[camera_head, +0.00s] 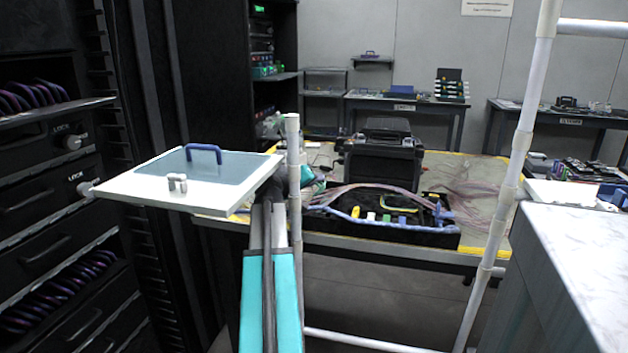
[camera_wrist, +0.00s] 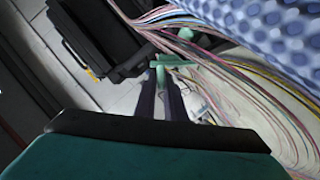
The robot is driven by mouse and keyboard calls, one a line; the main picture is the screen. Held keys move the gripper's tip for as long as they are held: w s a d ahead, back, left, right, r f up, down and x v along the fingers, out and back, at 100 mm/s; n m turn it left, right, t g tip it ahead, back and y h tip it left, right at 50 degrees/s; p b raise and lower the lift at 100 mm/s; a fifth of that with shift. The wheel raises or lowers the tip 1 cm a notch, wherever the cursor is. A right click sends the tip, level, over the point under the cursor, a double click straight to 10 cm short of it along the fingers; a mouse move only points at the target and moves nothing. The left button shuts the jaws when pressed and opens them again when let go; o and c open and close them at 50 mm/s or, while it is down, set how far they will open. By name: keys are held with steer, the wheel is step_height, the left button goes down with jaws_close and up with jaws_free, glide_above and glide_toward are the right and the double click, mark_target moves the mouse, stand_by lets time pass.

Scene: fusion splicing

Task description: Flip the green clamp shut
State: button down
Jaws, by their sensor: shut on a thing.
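In the wrist view the green clamp (camera_wrist: 178,62) shows as a pale green bar, with a short part running down between my fingertips. My gripper (camera_wrist: 161,80) has its two dark fingers close on either side of that part, shut on the clamp. The fingers hide the clamp's lower part, so I cannot tell how far it is flipped. In the head view neither my gripper nor the clamp can be made out; the white panel and the pole stand in front of that area.
Bundled coloured cables (camera_wrist: 245,75) run close beside my gripper, below a blue-white textured roll (camera_wrist: 275,25). A black case (camera_wrist: 95,35) lies at upper left. In the head view a white-framed panel (camera_head: 130,193) and white poles (camera_head: 497,215) stand before the worktable (camera_head: 350,243), which holds a black tool tray (camera_head: 400,235).

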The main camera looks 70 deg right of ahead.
steer(key=shift+w+f, duration=0.15)
steer(key=shift+w, duration=0.05)
